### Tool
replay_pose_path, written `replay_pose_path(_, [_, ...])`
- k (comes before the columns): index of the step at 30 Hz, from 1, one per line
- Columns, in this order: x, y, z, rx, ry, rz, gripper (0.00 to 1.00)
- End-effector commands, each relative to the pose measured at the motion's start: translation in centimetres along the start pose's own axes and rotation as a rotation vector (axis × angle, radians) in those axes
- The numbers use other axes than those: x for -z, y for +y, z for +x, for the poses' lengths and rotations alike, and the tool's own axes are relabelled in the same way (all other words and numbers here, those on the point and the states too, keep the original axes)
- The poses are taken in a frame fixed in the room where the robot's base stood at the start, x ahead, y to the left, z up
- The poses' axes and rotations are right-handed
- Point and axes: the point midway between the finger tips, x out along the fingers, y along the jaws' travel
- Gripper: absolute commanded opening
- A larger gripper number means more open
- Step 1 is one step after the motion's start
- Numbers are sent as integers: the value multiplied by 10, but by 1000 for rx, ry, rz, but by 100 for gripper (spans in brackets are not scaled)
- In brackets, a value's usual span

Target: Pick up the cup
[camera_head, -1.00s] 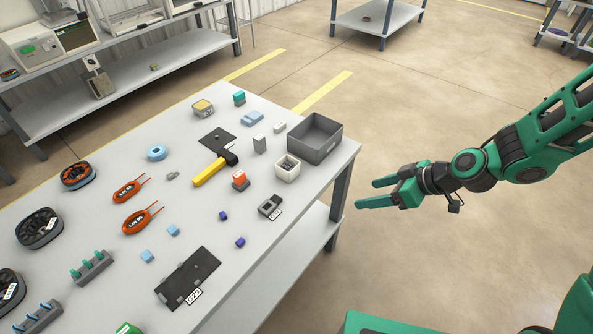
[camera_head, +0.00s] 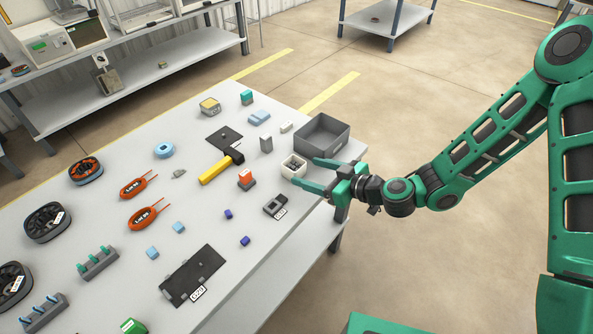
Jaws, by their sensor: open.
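The likely cup is a small white square container (camera_head: 293,167) with an open top and something dark inside. It stands upright near the table's right edge, in front of the grey bin. My gripper (camera_head: 304,173) is open and comes in from the right. Its two green fingers point left, with their tips close to the white cup's right side. I cannot tell from this view whether the fingertips touch it or are level with it.
A grey open bin (camera_head: 336,139) stands just behind the gripper. A red-topped block (camera_head: 246,179), a yellow-handled hammer (camera_head: 217,171) and a dark clip-like part (camera_head: 275,206) lie nearby. The table (camera_head: 215,220) has bare patches towards its front right edge.

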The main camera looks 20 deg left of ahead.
Motion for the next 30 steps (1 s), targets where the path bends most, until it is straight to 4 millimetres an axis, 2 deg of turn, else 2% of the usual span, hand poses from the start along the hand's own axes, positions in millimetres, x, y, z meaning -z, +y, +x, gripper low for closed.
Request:
replay_pose_path(7, [1,-3,16,3,0,-1,66])
replay_pose_path(16, [6,-8,55,1,1,-1,66])
replay_pose_path(26, [5,-8,61,0,-1,1,66])
replay_pose_path(30, [5,-8,61,1,-1,1,35])
